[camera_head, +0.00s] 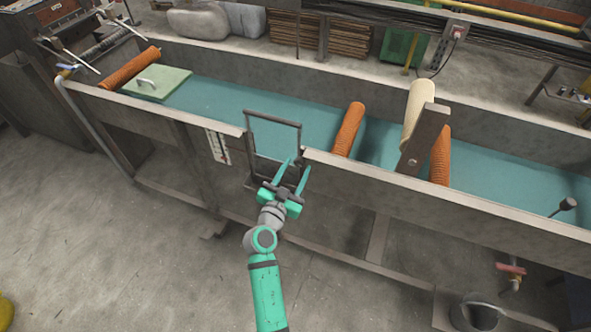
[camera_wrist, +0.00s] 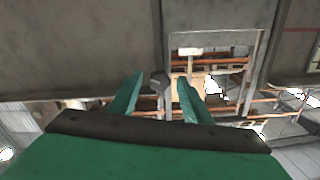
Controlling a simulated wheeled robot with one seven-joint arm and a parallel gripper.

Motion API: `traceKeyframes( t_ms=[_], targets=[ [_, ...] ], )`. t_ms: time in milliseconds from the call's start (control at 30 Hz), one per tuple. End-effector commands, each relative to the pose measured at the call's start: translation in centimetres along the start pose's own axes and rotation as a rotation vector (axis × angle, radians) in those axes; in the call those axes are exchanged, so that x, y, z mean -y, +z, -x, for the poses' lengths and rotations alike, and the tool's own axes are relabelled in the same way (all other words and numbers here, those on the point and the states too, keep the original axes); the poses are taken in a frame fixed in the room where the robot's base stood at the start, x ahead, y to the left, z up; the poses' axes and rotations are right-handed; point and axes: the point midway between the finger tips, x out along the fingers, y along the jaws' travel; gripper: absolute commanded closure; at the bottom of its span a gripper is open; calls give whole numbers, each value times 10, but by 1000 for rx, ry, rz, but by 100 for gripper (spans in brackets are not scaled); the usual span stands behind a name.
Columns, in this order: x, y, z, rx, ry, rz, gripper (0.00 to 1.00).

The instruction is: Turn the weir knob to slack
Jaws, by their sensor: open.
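A teal water trough (camera_head: 230,103) has a notch in its near wall with a dark rectangular metal frame (camera_head: 273,118) standing in it. My gripper (camera_head: 297,167) is in front of this frame, with its two green fingers apart and nothing held. In the wrist view, a small dark knob-like part (camera_wrist: 157,86) shows between the open fingers (camera_wrist: 161,79); I cannot tell whether they touch it. No marking for slack is readable, and the part's turn position cannot be told.
Orange ribbed tubes (camera_head: 348,129) lie across the trough. A tilted dark post (camera_head: 424,140) rises from the near wall. A black knob on a stalk (camera_head: 568,204) stands at the far right.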

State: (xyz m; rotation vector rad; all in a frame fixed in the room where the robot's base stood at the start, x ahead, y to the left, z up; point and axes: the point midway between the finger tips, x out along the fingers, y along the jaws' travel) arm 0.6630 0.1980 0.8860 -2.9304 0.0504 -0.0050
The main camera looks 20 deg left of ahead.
Motion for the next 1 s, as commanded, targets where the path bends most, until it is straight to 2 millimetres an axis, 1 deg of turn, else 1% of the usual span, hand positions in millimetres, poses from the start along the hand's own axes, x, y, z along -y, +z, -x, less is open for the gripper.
traceKeyframes(
  t_ms=[100, 133, 167, 200, 300, 533, 667, 867, 1000],
  targets=[
    [0, 0, 0, 0, 0, 0, 56],
    [0, 0, 0, 0, 0, 0, 58],
    [0, 0, 0, 0, 0, 0, 65],
    [0, 0, 0, 0, 0, 0, 75],
    [0, 0, 0, 0, 0, 0, 97],
    [0, 0, 0, 0, 0, 12, 97],
    [0, 0, 0, 0, 0, 49, 97],
    [-1, 0, 0, 0, 1, 165, 97],
    [-2, 0, 0, 0, 1, 277, 97]
  ],
)
